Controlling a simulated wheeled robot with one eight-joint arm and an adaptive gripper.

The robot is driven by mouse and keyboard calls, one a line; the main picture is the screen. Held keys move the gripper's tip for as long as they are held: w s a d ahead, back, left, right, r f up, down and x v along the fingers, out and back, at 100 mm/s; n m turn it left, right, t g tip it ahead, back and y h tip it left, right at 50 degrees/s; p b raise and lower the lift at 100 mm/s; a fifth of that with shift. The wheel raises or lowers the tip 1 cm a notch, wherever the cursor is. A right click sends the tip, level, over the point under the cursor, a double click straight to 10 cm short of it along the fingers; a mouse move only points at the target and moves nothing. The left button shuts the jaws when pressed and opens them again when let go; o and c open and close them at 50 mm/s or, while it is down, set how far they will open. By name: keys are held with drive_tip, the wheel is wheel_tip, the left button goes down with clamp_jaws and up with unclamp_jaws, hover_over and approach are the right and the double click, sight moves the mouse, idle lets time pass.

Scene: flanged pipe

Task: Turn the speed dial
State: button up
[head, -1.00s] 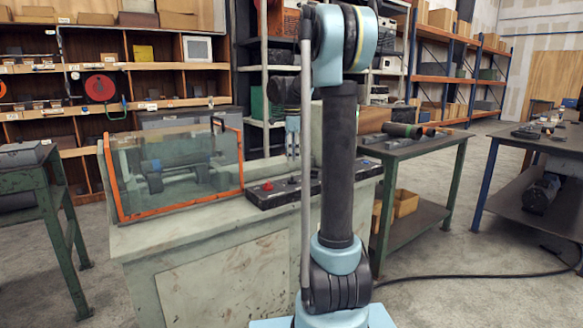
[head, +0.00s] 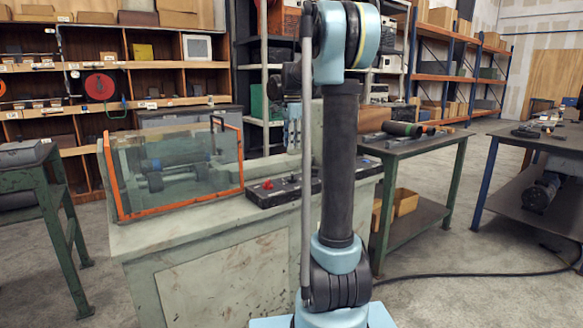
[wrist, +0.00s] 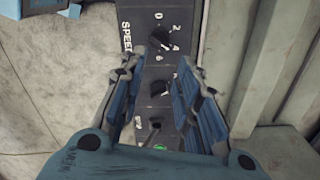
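The speed dial (wrist: 160,38) is a black knob on the dark control panel (wrist: 147,12), ringed by white numbers beside the word SPEED. In the wrist view it is just beyond my fingertips. My gripper (wrist: 162,66) is open and empty, its two blue fingers apart over the panel. A second black knob (wrist: 160,87) shows between the fingers. In the head view the panel (head: 263,198) lies on the machine's top. My gripper is partly hidden there behind my arm, and I cannot make out the speed dial.
A small lever (wrist: 154,131) and a green button (wrist: 161,148) lie nearer my palm. A red button (head: 268,184) is at the panel's left end. An orange-framed clear guard (head: 124,186) stands left of the panel, and a workbench (head: 425,143) stands to the right.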

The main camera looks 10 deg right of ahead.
sight(292, 174)
wheel_tip(292, 174, up, 4)
drive_tip(key=r+n, duration=0.1)
drive_tip(key=n, duration=1.3)
drive_tip(key=f, duration=1.7)
drive_tip(key=shift+s+f, duration=0.25)
drive_tip(key=shift+f, duration=0.15)
clamp_jaws()
